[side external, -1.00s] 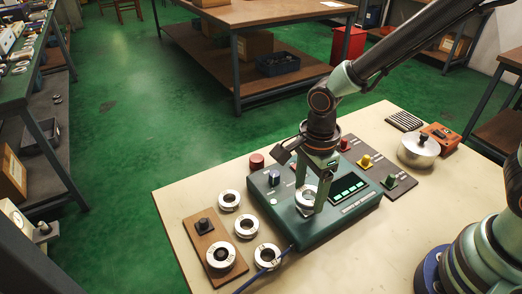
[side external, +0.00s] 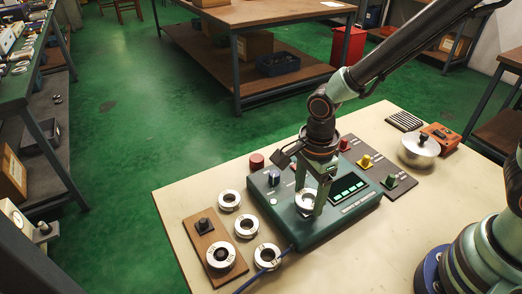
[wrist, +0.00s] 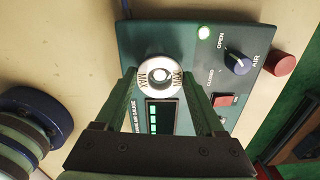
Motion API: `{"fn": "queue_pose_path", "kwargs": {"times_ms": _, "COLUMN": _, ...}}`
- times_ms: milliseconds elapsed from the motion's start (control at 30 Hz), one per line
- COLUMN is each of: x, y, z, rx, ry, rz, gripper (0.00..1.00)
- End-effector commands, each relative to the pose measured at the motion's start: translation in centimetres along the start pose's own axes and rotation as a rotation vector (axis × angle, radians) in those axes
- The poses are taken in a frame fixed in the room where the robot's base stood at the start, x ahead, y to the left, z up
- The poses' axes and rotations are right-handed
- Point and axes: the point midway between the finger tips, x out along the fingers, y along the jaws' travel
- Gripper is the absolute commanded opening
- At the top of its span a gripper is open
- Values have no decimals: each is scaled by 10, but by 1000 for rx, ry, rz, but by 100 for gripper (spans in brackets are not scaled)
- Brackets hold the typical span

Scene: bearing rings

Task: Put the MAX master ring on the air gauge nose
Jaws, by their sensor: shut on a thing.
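The MAX master ring (wrist: 146,82) is a silver ring with "MAX" lettering. It sits between my fingertips over the green air gauge box (wrist: 185,48) in the wrist view. In the side view the ring (side external: 304,201) is at the top of the box (side external: 336,226), partly hidden by a finger. My gripper (side external: 312,203) points down and is shut on the ring; it also shows in the wrist view (wrist: 163,82). A bright round tip, apparently the air gauge nose (wrist: 161,74), shows inside the ring's hole. I cannot tell how far down the ring sits around it.
Several other silver rings lie left of the box, one of them (side external: 229,200) nearest its corner. A wooden board (side external: 208,239) carries a ring and a dark knob. A blue knob (side external: 274,177) stands on the box. A metal dish (side external: 419,152) is at right.

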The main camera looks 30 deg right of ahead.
Motion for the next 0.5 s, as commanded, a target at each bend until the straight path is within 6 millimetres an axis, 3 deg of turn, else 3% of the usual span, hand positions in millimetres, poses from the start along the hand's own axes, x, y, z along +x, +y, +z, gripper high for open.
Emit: {"fn": "queue_pose_path", "kwargs": {"times_ms": 500, "x": 9, "y": 0, "z": 0, "rx": 0, "ry": 0, "rz": 0, "gripper": 0}}
